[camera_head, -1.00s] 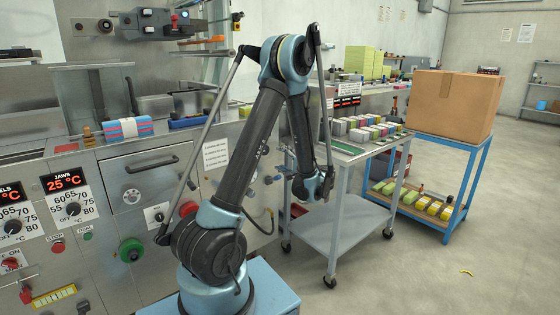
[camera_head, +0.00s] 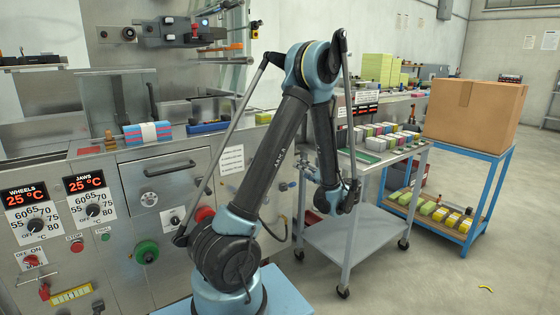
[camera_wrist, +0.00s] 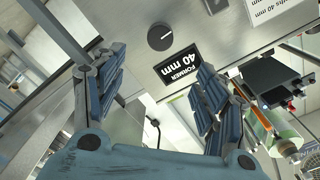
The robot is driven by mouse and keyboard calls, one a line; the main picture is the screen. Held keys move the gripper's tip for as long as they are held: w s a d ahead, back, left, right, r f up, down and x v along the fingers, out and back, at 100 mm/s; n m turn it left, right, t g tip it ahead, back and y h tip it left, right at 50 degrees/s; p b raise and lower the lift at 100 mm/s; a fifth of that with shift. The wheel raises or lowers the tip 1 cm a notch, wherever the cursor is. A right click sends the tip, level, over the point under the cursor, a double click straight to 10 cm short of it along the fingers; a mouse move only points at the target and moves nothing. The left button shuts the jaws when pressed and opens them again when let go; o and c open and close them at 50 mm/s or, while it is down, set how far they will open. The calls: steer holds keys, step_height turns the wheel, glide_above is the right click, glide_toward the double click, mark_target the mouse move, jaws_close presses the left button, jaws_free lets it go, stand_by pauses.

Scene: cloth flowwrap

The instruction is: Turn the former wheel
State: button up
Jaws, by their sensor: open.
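A round black knob (camera_wrist: 161,36) sits on a grey metal panel in the wrist view, beside a black display (camera_wrist: 180,68) reading "FORMER 40 mm". I cannot pick this knob out surely in the head view. My gripper (camera_wrist: 158,76) is open and empty, with its two blue-grey fingers spread apart on either side of the display. The knob lies beyond the fingertips, apart from them. In the head view my gripper (camera_head: 340,197) hangs at the end of the arm, in front of the machine's right end and near the cart.
A grey cart (camera_head: 350,240) with several wrapped packs stands close to my gripper. A blue stand holds a cardboard box (camera_head: 472,110).

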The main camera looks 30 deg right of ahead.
steer(key=w, duration=0.5)
steer(key=w+a, duration=0.1)
steer(key=w, duration=1.1)
steer(key=shift+w+a, duration=0.1)
steer(key=shift+a, duration=0.1)
steer(key=shift+c, duration=0.2)
steer(key=c, duration=1)
